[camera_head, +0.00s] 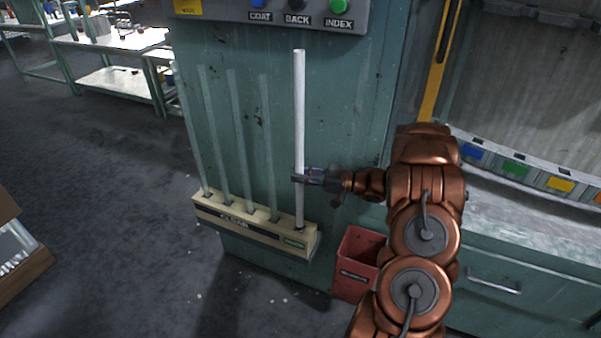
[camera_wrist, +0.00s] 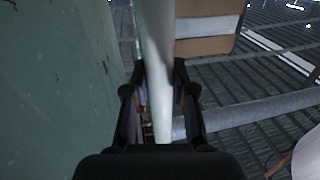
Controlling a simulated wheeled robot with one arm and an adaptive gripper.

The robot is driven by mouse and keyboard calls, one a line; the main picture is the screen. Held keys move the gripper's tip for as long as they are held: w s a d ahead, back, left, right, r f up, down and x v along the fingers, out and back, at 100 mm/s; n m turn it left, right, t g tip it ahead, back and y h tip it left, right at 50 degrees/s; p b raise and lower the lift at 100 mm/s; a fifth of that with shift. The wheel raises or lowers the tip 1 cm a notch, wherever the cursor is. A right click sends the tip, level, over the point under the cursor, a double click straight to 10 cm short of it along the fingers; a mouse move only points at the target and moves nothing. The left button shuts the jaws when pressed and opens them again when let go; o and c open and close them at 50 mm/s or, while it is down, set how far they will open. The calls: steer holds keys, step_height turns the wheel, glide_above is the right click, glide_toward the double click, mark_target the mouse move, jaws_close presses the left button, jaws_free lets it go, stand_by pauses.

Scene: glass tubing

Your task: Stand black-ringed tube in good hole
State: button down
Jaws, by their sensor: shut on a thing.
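A long white tube (camera_head: 300,110) stands nearly upright in my gripper (camera_head: 306,176), which is shut around its lower half. The tube also runs between the fingers in the wrist view (camera_wrist: 159,70). Its lower end meets the top of the cream rack (camera_head: 210,207) at the rightmost hole, above a small green label. A dark spot shows there; I cannot tell ring from hole, or how deep the end sits. No black ring is clear elsewhere on it. Several pale, see-through tubes (camera_head: 243,135) stand in the rack's other holes, leaning slightly.
The rack is against a green cabinet (camera_head: 370,100) with a button panel (camera_head: 270,12) above. A red bin (camera_head: 357,255) stands to the rack's right, near my arm. A counter with coloured-label bins (camera_head: 514,167) is further right. The floor at left is mostly clear.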

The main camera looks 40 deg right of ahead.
mark_target(302, 192)
steer(key=shift+f+b, duration=1.2)
steer(key=shift+f, duration=2.2)
steer(key=c, duration=0.9)
jaws_free()
steer(key=v, duration=1.2)
steer(key=shift+f, duration=0.1)
